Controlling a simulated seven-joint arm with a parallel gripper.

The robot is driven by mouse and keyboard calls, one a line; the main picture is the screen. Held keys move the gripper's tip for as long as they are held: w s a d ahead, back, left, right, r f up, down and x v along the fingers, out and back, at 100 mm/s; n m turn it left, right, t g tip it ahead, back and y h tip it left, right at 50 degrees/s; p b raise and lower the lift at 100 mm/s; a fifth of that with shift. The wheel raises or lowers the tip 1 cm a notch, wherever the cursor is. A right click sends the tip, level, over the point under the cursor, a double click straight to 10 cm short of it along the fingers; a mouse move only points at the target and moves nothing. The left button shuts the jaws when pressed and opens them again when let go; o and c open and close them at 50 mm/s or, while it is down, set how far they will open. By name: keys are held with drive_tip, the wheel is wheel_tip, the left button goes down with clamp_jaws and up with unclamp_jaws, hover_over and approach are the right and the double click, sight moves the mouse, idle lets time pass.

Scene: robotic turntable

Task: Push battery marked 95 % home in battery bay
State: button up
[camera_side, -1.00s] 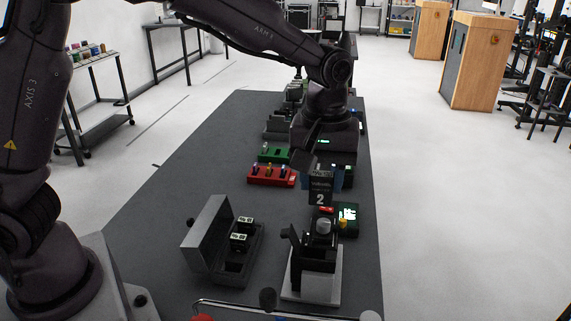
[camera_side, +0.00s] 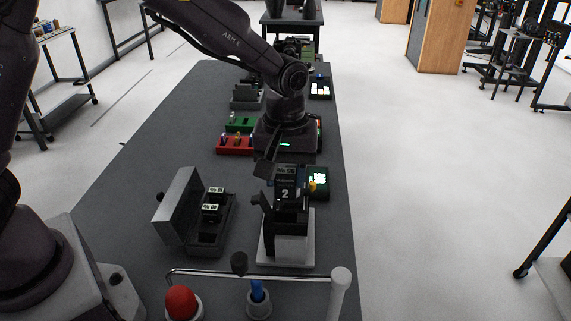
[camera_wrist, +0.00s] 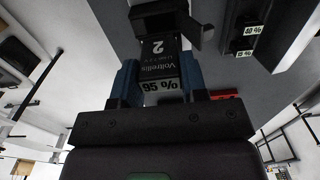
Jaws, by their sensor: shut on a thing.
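The battery (camera_wrist: 160,65) is dark, with a 2 and a white 95 % label; in the side view (camera_side: 286,182) it is upright. My gripper (camera_wrist: 160,80) has its two blue fingers shut on the battery's sides, near the labelled end. In the side view my gripper's fingers are mostly hidden behind its dark body and the battery. The battery bay (camera_side: 287,217) is a dark holder on a pale block. The battery's lower end is at the bay's mouth; how deep it sits is hidden. The bay's dark edge also shows at the top of the wrist view (camera_wrist: 165,12).
An open grey case (camera_side: 178,212) with several slots stands left of the bay and holds two labelled batteries (camera_side: 212,209). A rail with a red button (camera_side: 181,301) is in front. Red and green racks (camera_side: 235,145) stand farther back.

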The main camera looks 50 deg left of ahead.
sight(286, 196)
drive_tip(key=shift+f, duration=2.05)
drive_tip(key=shift+f, duration=1.75)
drive_tip(key=shift+r, duration=0.2)
drive_tip(key=shift+r, duration=1.25)
drive_tip(key=shift+f, duration=1.35)
